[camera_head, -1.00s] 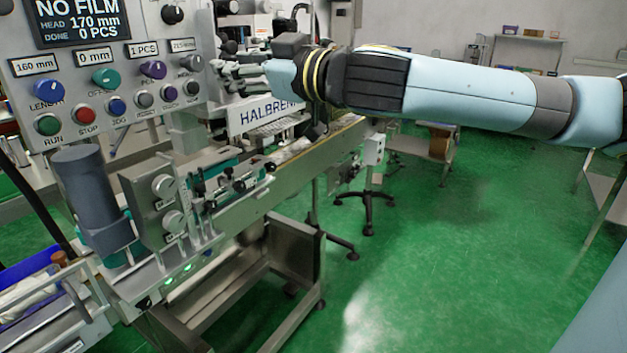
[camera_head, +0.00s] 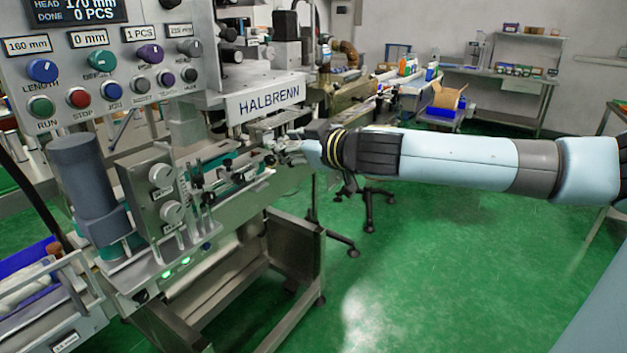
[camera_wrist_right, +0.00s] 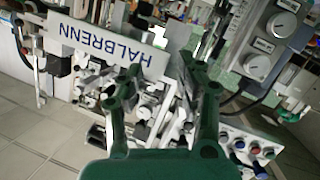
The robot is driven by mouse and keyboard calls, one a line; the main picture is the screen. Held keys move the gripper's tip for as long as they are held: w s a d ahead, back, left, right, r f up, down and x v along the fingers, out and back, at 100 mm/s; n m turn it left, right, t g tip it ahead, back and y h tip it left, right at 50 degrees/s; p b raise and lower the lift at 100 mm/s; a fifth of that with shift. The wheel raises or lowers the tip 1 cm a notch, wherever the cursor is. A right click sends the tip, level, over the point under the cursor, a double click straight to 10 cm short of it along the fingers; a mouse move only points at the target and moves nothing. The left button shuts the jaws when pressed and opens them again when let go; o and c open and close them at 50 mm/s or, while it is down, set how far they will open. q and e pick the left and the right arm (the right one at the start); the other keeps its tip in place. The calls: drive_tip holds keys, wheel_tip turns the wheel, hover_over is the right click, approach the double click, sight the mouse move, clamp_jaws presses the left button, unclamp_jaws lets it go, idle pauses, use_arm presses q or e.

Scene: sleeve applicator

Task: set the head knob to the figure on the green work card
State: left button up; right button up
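The control panel (camera_head: 110,75) of the sleeve applicator stands at the upper left in the head view. Its screen (camera_head: 75,12) reads HEAD 170 mm and DONE 0 PCS. A blue LENGTH knob (camera_head: 42,70), a green knob (camera_head: 101,61) and a purple knob (camera_head: 150,54) sit below small readouts. Two round grey knobs (camera_head: 162,175) (camera_head: 172,211) are on a metal block lower down; their labels are too small to read. I cannot tell which is the head knob. I cannot make out a green work card. My right gripper (camera_head: 284,148) is beside the machine below the HALBRENN plate. Its fingers (camera_wrist_right: 158,72) are apart and empty in the wrist view.
The HALBRENN plate (camera_head: 263,103) and machine fittings are close to my right gripper. A dark grey cylinder (camera_head: 88,185) stands at the machine's left. The green floor (camera_head: 430,270) at the right is clear. Shelves and a worktable (camera_head: 490,78) stand at the back.

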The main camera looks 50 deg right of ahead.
drive_tip(key=s+d+f+m+g+h+b, duration=0.1)
drive_tip(key=d+f, duration=0.3)
drive_tip(key=f, duration=0.8)
drive_tip(key=shift+s+f+g+b, duration=0.2)
drive_tip(key=shift+s+g+b, duration=0.2)
drive_tip(key=shift+s+g, duration=0.35)
drive_tip(key=shift+d, duration=0.1)
